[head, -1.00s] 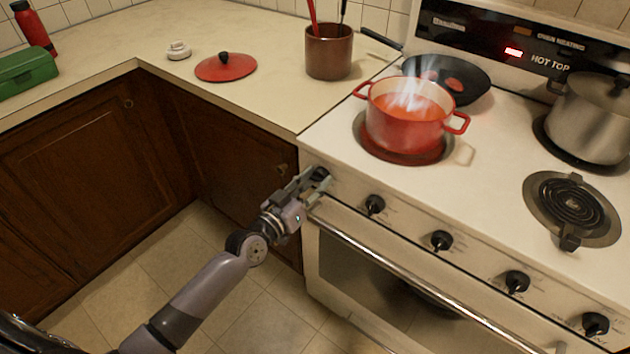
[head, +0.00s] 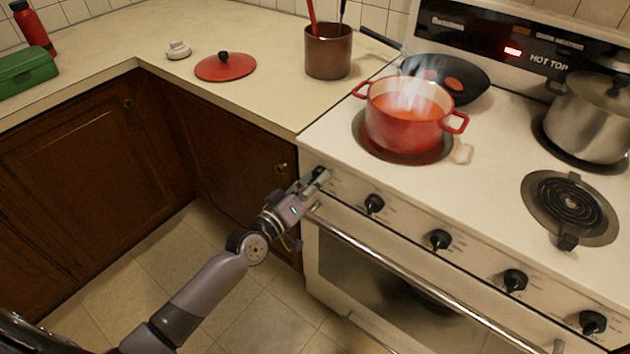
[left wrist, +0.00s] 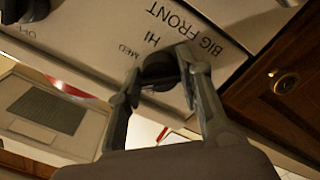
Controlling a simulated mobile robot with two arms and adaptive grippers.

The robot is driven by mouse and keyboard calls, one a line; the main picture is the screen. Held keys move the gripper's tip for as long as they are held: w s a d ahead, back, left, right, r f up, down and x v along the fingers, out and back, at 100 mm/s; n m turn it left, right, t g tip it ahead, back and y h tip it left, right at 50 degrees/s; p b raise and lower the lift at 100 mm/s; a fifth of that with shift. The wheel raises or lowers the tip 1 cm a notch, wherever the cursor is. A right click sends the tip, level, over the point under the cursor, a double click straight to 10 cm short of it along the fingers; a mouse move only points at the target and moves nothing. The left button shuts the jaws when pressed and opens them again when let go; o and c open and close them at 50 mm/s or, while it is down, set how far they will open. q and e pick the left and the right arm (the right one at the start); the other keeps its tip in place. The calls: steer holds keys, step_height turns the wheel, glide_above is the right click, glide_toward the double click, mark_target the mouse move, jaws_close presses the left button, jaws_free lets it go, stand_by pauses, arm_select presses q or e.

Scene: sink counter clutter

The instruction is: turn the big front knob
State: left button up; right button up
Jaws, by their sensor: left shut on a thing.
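The big front knob (left wrist: 158,74) is a round black knob on the stove's front panel, with "BIG FRONT", "HI" and "MED" printed around it in the left wrist view. My left gripper (left wrist: 160,68) is shut on it, one finger on each side. In the head view my left gripper (head: 318,177) reaches the left end of the stove's front panel and mostly hides this knob. The pointer of the knob cannot be made out. My right gripper is not in view.
A red pot (head: 404,128) steams on the front left burner, above my gripper. More black knobs (head: 440,239) line the panel to the right. The oven handle (head: 430,270) runs just below. A dark wooden cabinet (head: 235,155) stands left of the stove.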

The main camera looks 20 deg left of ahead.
arm_select(q)
steer(key=o, duration=1.1)
steer(key=shift+o, duration=0.2)
steer(key=v, duration=1.2)
